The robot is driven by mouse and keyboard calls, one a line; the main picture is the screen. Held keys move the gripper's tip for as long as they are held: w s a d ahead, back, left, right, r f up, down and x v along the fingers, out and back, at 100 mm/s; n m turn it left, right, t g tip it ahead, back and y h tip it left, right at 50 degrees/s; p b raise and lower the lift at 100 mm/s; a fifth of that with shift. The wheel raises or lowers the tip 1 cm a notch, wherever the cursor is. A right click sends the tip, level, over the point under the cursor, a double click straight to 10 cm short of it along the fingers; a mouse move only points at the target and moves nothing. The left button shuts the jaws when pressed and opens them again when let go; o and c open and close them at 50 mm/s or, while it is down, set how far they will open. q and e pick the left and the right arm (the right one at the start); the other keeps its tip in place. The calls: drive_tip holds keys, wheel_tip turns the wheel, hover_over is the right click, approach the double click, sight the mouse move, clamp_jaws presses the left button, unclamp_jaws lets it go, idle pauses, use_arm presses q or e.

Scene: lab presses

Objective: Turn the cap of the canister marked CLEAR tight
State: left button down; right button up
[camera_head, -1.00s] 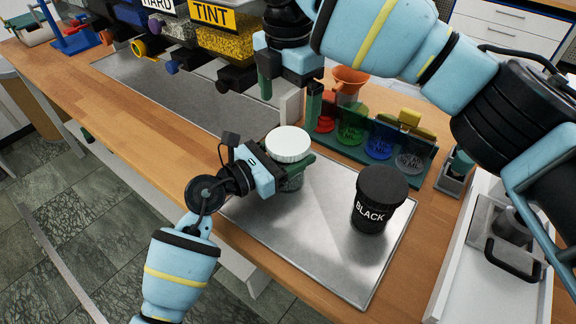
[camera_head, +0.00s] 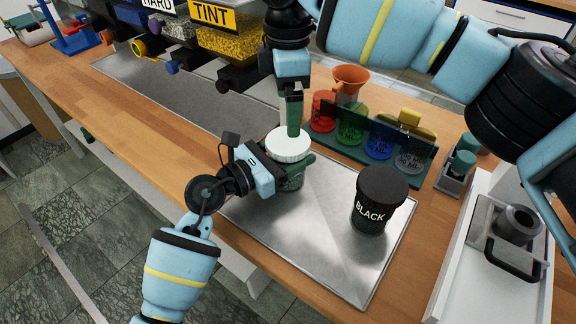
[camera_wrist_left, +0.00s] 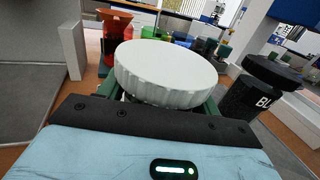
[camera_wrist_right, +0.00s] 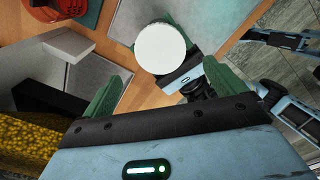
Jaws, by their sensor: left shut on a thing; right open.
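A canister (camera_head: 291,181) with a white ribbed cap (camera_head: 289,144) stands on the metal tray (camera_head: 330,215). Its label is hidden, so I cannot read CLEAR on it. My left gripper (camera_head: 288,175) is shut around the canister's body below the cap. The white cap also fills the middle of the left wrist view (camera_wrist_left: 166,72). My right gripper (camera_head: 294,118) is open above the cap, fingers pointing down. In the right wrist view the cap (camera_wrist_right: 161,48) lies beyond and between the spread green fingers. A canister marked BLACK (camera_head: 376,205) with a black lid stands to the right.
A green rack (camera_head: 400,165) with coloured measuring cups and an orange funnel (camera_head: 350,77) stands behind the tray. Hoppers marked HARD and TINT (camera_head: 212,17) hang at the back left. A white unit with a press (camera_head: 510,235) is at the right.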

sight(288, 140)
drive_tip(key=shift+f, duration=3.9)
drive_tip(key=c, duration=1)
drive_tip(key=o, duration=1.1)
wheel_tip(288, 140, up, 12)
drive_tip(key=shift+r, duration=0.1)
use_arm(q)
drive_tip(key=shift+c, duration=1.2)
unclamp_jaws()
